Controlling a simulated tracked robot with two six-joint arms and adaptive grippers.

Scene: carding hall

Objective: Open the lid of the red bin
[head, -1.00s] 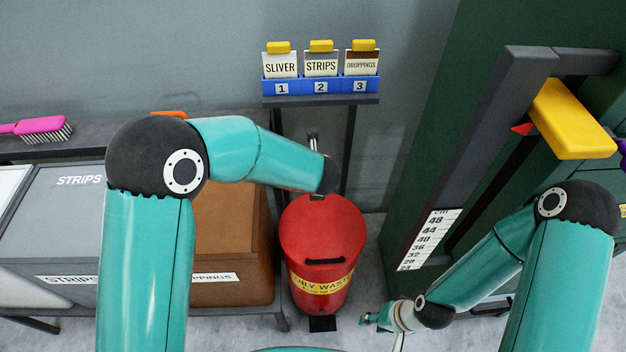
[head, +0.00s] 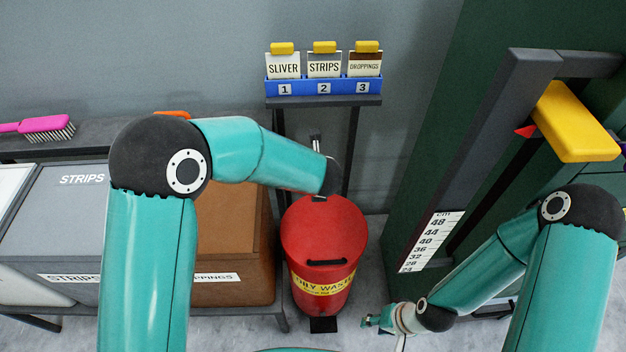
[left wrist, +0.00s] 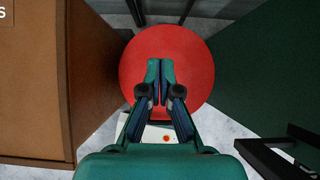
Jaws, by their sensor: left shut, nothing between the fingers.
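The red bin (head: 321,285) stands on the floor with a yellow label on its front. Its round red lid (head: 322,228) looks closed and has a black handle (head: 327,262) at the front edge. A black pedal (head: 323,324) sticks out at the bin's foot. My left arm reaches over to the back of the bin; its gripper is hidden in the head view. In the left wrist view my left gripper (left wrist: 160,66) is shut and empty in front of the red lid (left wrist: 192,60). Whether it touches is unclear. My right gripper (head: 372,320) is low, right of the bin; its opening is too small to judge.
A brown bin (head: 235,215) and a grey strips bin (head: 55,215) stand left of the red bin. Behind it is a stand with a blue card holder (head: 323,87). A green machine (head: 425,130) with a yellow block (head: 572,120) rises at the right. A pink brush (head: 40,125) lies at the left.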

